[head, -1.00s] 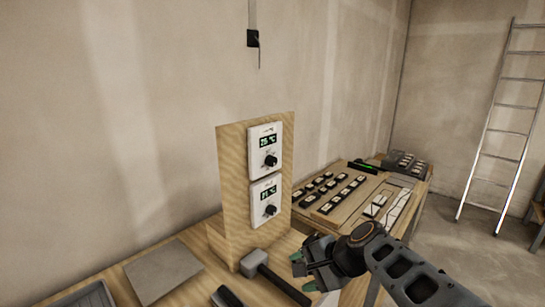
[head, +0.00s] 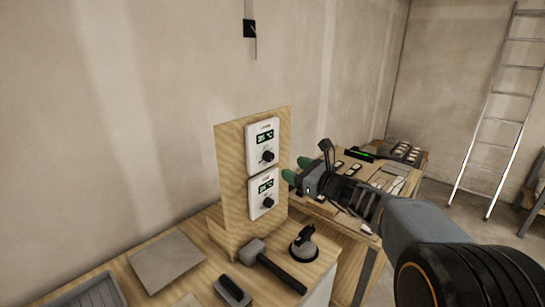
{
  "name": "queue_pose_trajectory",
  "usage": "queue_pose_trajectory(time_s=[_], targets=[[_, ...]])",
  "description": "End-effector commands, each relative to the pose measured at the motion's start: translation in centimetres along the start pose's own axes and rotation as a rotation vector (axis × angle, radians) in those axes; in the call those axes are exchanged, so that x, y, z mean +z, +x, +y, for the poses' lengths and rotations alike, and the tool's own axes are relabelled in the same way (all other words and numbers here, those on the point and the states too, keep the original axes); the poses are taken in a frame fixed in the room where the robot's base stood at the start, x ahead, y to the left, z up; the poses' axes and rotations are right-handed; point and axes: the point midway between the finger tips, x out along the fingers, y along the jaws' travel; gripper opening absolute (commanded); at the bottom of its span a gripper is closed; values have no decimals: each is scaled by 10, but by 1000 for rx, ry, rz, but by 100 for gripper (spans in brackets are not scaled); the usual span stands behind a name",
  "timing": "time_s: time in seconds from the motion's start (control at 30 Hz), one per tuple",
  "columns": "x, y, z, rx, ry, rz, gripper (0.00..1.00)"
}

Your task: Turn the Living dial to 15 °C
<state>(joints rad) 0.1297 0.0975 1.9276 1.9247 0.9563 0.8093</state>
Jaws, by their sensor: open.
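Two white thermostats are mounted one above the other on an upright wooden board (head: 233,165). The upper thermostat (head: 254,145) has a lit green display and a black dial (head: 268,156). The lower thermostat (head: 255,200) has the same kind of display and dial (head: 268,202). Their labels and readings are too small and blurred to read, so I cannot tell which is Living. My gripper (head: 296,169) is open, with green-tipped fingers. It is to the right of the board, between the two dials in height, and appears apart from both.
A mallet (head: 274,268), a suction lifter (head: 304,245), a black-handled tool (head: 231,291) and a grey tile (head: 167,261) lie on the bench below the board. Another table (head: 400,184) with several small items stands behind my arm. A ladder (head: 497,110) leans at the right.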

Motion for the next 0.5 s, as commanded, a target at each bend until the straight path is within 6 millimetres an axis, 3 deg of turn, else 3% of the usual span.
queue_pose_trajectory(time_s=[0.2,0.5], targets=[[2,44,1,4,1,2,60],[1,82,1,2,-1,2,60]])
